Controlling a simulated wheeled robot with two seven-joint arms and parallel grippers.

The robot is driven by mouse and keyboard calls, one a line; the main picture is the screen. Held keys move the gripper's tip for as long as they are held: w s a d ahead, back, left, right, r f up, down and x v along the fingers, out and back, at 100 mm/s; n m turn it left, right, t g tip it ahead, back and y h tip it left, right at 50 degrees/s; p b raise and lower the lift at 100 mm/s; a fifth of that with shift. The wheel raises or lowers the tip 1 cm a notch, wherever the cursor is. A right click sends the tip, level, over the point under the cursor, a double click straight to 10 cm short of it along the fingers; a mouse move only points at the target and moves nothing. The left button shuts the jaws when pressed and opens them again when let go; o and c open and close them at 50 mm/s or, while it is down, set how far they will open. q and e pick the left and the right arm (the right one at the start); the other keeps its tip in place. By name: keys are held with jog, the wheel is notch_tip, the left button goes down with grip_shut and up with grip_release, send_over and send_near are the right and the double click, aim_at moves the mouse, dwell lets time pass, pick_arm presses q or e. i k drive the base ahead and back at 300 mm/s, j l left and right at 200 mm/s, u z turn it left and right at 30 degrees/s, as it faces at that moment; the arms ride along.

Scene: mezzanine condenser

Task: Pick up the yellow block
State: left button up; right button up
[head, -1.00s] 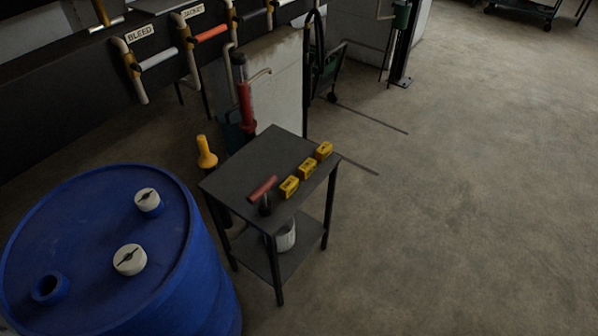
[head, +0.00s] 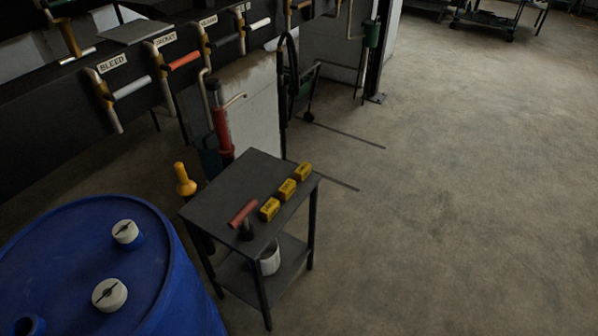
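Three yellow blocks with dark markings stand in a slanting row on a small dark table (head: 225,195), along its right side. The nearest yellow block is at the front (head: 269,209), the middle yellow block behind it (head: 287,190), and the farthest yellow block near the back right corner (head: 303,172). They are apart from each other. Neither of my grippers shows in the head view.
A red-handled tool (head: 243,213) lies on the table near the front. A white bucket (head: 269,262) is on its lower shelf. A blue drum (head: 75,255) with white caps stands at the left. Labelled pipes (head: 130,87) line the back. The floor (head: 450,200) to the right is clear.

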aim_at(304, 171)
jog(key=l+u, duration=0.1)
jog(key=u, duration=0.35)
jog(key=i+l+u, duration=0.35)
jog(key=l+u, duration=0.2)
jog(key=i+l+u, duration=0.1)
jog(key=l, duration=0.5)
jog(key=i+l+u, duration=0.1)
jog(key=l, duration=0.55)
jog(key=i+l+u, duration=0.15)
jog(key=l, duration=0.45)
jog(key=i+l, duration=0.1)
jog(key=l, duration=0.55)
jog(key=i+l, duration=0.1)
jog(key=l, duration=0.55)
